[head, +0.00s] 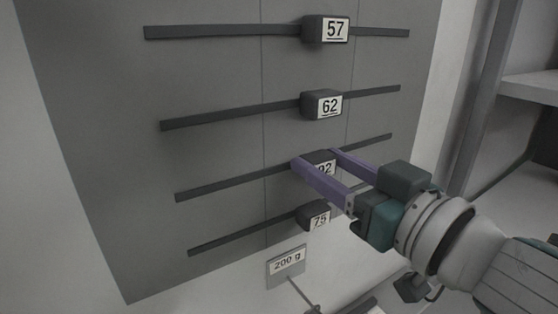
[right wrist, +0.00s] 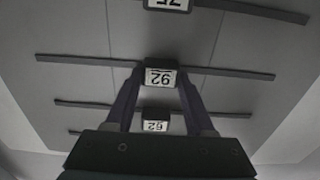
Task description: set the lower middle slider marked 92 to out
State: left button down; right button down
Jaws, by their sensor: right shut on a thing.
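The slider marked 92 (head: 325,168) is a dark block with a white label on a long horizontal rail (head: 225,182) of a grey panel. It sits between the panel's two thin vertical lines. My right gripper (head: 316,157) is shut on this slider, one purple finger on each side, and partly hides its label. In the right wrist view the slider (right wrist: 161,76) appears upside down between the fingertips, about midway between the two lines. My left gripper is not in view.
Sliders 57 (head: 326,29) and 62 (head: 321,104) sit on rails above. Slider 75 (head: 314,216) is close below the gripper. A tag marked 200 g (head: 287,262) is under the panel. A pale shelf (head: 530,88) stands at the right.

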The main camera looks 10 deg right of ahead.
aim_at(377, 136)
dwell(0.4)
jog(key=shift+w+d, duration=0.1)
jog(key=shift+d, duration=0.15)
jog(key=w+d, duration=0.1)
jog(key=d, duration=0.2)
jog(key=w+d+b, duration=0.1)
jog(key=d, duration=0.3)
jog(key=w+d, duration=0.2)
jog(key=d, duration=0.2)
jog(key=shift+d+f+b, duration=0.15)
jog(key=shift+d+b, duration=0.05)
jog(key=shift+b, duration=0.15)
jog(key=shift+w+d, duration=0.15)
jog(key=shift+d, duration=0.25)
jog(key=shift+c, duration=2.2)
grip_release()
jog(key=shift+d, duration=0.1)
jog(key=shift+o, duration=1)
